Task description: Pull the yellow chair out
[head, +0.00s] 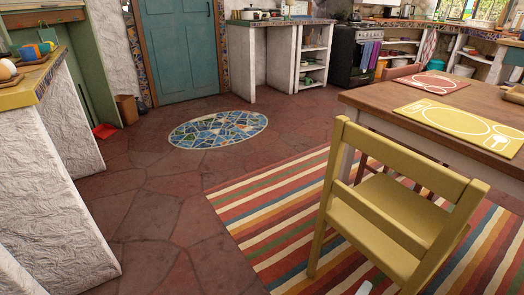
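The yellow chair (393,219) stands upright on the striped rug at the right in the head view. Its slatted back is towards me and its seat points at the wooden table (383,97). The front of the seat reaches the table's near side; the back stays clear of the edge. The chair's lower right part is cut off by the picture. A small white piece at the bottom edge, by the chair's legs, may be part of my gripper (364,288). Its fingers cannot be made out, and I see no contact with the chair.
The striped rug (262,215) lies under the chair and table. Stone floor (165,215) is open to the left, with an oval mosaic mat (218,129) farther back. A white rough-walled counter (45,190) stands at the left. A yellow placemat (458,126) lies on the table.

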